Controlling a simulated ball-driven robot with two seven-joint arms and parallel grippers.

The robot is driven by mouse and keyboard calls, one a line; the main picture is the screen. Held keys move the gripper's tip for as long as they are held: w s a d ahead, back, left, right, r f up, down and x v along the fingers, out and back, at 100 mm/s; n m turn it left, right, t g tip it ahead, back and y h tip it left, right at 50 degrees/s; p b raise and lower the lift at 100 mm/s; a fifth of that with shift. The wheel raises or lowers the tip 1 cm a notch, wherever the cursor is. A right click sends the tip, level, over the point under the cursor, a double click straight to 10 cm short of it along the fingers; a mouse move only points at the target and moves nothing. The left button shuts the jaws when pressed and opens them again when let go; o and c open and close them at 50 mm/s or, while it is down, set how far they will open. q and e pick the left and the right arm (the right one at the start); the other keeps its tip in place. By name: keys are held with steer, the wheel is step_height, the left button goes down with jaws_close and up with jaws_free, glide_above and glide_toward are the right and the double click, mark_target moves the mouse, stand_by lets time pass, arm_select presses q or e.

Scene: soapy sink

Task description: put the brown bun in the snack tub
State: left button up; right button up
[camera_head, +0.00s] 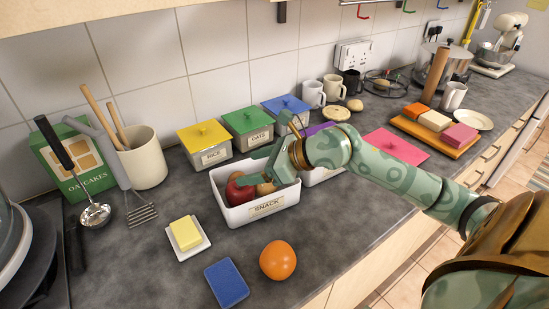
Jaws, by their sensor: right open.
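The white snack tub (262,215), labelled SNACK, stands on the grey counter with its open top facing up. A red apple (239,191) lies inside at the left. A brown, rounded thing (265,188) that looks like the brown bun lies inside beside the apple, partly hidden by my gripper and the tub's front wall. My right gripper (262,170) is over the tub's opening, open, with its fingers down at the bun; I cannot tell whether they touch it. My left gripper is not in view.
An orange (278,260), blue sponge (226,283) and butter dish (187,240) lie in front. Lidded tins (204,145) stand behind the tub. A second white tub (318,175) is partly under my arm. Pale round breads (336,114) lie near the mugs.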

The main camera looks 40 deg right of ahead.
steer(key=p+v, duration=0.1)
steer(key=v, duration=0.5)
steer(key=shift+s, duration=0.2)
steer(key=shift+d+r, duration=0.1)
steer(key=shift+r, duration=0.05)
stand_by(0.7)
